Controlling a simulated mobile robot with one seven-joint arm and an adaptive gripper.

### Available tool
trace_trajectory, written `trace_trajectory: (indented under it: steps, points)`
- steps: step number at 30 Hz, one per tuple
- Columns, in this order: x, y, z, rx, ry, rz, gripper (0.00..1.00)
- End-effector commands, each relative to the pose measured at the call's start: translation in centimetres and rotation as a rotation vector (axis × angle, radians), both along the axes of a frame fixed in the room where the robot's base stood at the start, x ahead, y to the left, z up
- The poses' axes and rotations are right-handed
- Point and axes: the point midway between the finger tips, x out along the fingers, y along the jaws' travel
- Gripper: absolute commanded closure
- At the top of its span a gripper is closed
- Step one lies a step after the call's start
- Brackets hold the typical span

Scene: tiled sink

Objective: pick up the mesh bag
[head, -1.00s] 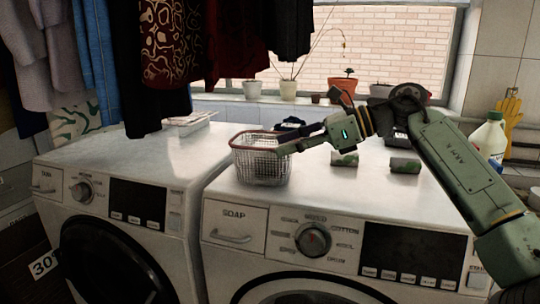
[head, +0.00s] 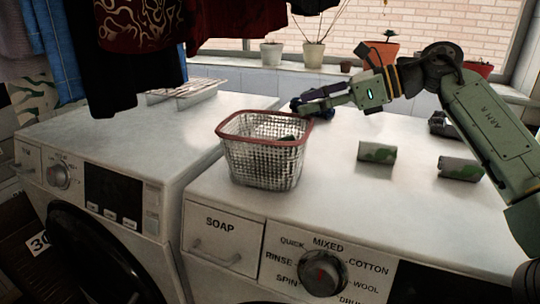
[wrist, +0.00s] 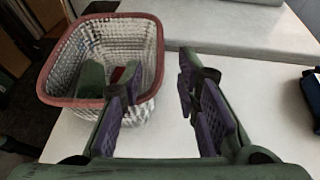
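The mesh bag (head: 262,155) looks like a pale wire-mesh basket with a red rim, standing upright on the right washing machine. It also shows in the wrist view (wrist: 145,108), at upper left, with something green and something small, red and dark inside. My gripper (head: 297,104) is at its back right, near the rim, fingers pointing left in the head view. In the wrist view my gripper (wrist: 159,72) is open, with nothing between its purple-padded fingers. The left finger overlaps the bag's right rim in the picture; I cannot tell whether they touch.
Green-and-white cylinders (head: 377,152) lie right of the bag on the white machine top. A dark blue object (wrist: 311,95) is at the wrist view's right edge. Clothes hang at upper left, a wire rack (head: 184,92) lies behind, and potted plants (head: 313,55) line the sill.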

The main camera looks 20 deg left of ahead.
Motion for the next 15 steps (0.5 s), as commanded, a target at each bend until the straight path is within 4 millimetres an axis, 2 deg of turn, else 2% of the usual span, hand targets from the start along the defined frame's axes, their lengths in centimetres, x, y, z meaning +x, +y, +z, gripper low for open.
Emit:
trace_trajectory:
  steps: [1,4,11,15]
  points:
    - [-0.1,0.8,-1.0,-0.002,-0.001,0.001,0.71]
    - [-0.2,2.1,-1.4,-0.003,0.000,0.000,0.71]
    - [-0.3,3.5,-1.7,-0.001,0.001,0.000,0.71]
    - [-0.6,5.0,-2.7,-0.004,0.000,0.000,0.71]
